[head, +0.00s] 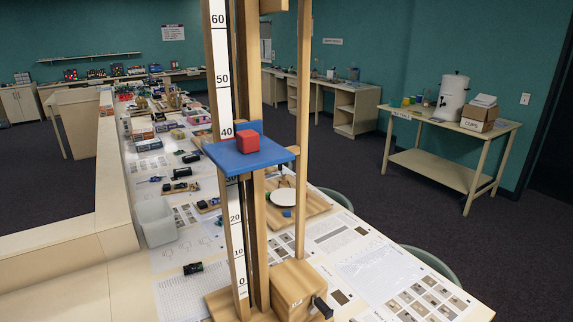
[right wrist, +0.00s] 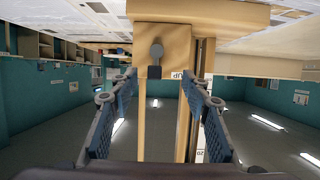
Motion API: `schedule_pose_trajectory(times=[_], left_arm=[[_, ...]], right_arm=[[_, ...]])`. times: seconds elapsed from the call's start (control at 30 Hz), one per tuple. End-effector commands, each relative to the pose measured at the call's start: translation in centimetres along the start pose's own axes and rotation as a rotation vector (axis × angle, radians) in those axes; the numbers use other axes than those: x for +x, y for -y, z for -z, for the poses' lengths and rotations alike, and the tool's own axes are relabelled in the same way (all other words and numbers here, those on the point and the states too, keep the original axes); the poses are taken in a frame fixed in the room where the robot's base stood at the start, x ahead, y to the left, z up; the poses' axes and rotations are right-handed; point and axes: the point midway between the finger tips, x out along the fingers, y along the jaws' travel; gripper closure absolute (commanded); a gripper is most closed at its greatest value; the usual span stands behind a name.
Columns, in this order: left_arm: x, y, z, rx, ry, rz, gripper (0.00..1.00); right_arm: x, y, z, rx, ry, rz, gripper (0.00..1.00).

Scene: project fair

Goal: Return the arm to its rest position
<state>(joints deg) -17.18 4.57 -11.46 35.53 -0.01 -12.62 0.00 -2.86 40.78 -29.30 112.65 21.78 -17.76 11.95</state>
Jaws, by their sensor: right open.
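My right gripper (right wrist: 160,82) is open in the right wrist view, its two fingers spread with nothing held between them. Past its fingertips is the wooden base block of a lift tower (right wrist: 208,22), with a dark handle (right wrist: 156,52); this view is upside down. In the head view no arm or gripper of mine shows. The tower (head: 305,130) stands upright on the near table, with a numbered scale (head: 222,85). Its blue platform (head: 262,157) sits between the 30 and 40 marks and carries a red cube (head: 246,142). The handle (head: 321,307) is at the base.
The long table holds printed sheets (head: 375,268), a grey bin (head: 156,222), a black cylinder (head: 193,268) and several small projects. Green chairs (head: 430,264) stand along its right side. A side table (head: 440,168) with an urn (head: 453,98) is at right. Dark floor between is clear.

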Motion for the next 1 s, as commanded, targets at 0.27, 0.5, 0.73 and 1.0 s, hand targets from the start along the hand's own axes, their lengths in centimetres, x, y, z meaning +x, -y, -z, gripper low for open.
schedule_pose_trajectory(times=[0.27, 0.5, 0.73, 1.0], left_arm=[[0.0, 0.0, 0.0, 0.0, 0.0, 0.0, 0.6], [0.0, 0.0, 0.0, 0.0, 0.0, 0.0, 0.6], [0.0, 0.0, 0.0, 0.0, 0.0, 0.0, 0.6], [0.4, 0.0, -0.1, 0.0, 0.0, 0.0, 0.6]], right_arm=[[-2.7, 3.7, -4.5, 0.046, 0.228, -0.076, 0.56], [-8.2, 4.9, -9.1, 0.111, 0.477, -0.176, 0.56], [-14.8, 5.8, -13.1, 0.196, 0.709, -0.26, 0.56], [-21.1, 7.2, -16.8, 0.287, 0.921, -0.319, 0.56]])
